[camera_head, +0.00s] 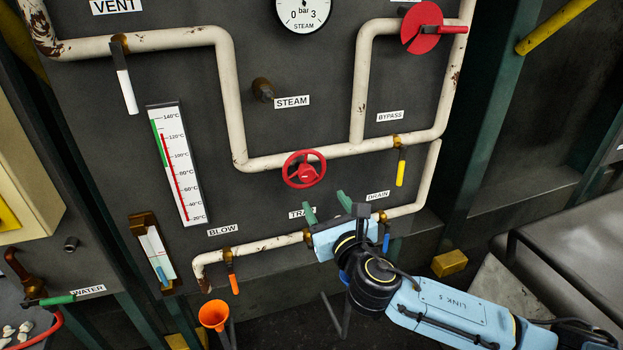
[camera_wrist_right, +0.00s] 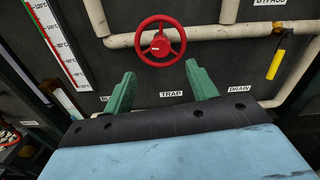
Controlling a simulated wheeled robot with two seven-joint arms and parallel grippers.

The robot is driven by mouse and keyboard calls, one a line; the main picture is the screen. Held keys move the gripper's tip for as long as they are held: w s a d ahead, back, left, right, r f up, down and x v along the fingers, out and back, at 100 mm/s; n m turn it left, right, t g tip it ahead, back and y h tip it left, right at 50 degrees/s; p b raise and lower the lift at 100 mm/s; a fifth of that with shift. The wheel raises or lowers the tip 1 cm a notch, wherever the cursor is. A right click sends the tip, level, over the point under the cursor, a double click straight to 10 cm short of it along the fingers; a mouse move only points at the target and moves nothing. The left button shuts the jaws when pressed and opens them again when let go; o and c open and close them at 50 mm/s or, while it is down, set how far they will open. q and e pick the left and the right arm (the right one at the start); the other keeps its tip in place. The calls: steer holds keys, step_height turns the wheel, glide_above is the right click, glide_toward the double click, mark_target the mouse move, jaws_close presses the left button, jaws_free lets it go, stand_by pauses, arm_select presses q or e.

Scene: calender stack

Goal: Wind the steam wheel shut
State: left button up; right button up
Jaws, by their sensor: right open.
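The red handwheel (camera_head: 304,169) with spokes sits on the cream pipe in the middle of the dark panel. In the right wrist view the handwheel (camera_wrist_right: 160,41) shows beyond and above the two spread green fingers (camera_wrist_right: 163,80). My left gripper is not in view.
Around the wheel are the yellow bypass lever (camera_head: 401,173), the blue drain lever (camera_head: 386,243) and the orange blow lever (camera_head: 234,284). My right gripper partly hides the TRAP label. A thermometer (camera_head: 175,165) is at left. An orange funnel (camera_head: 213,315) stands below.

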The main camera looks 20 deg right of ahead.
mark_target(308, 176)
steer(key=w, duration=0.9)
steer(key=shift+w+a, duration=0.15)
steer(key=shift+w, duration=0.25)
steer(key=c, duration=1)
steer(key=shift+m, duration=0.4)
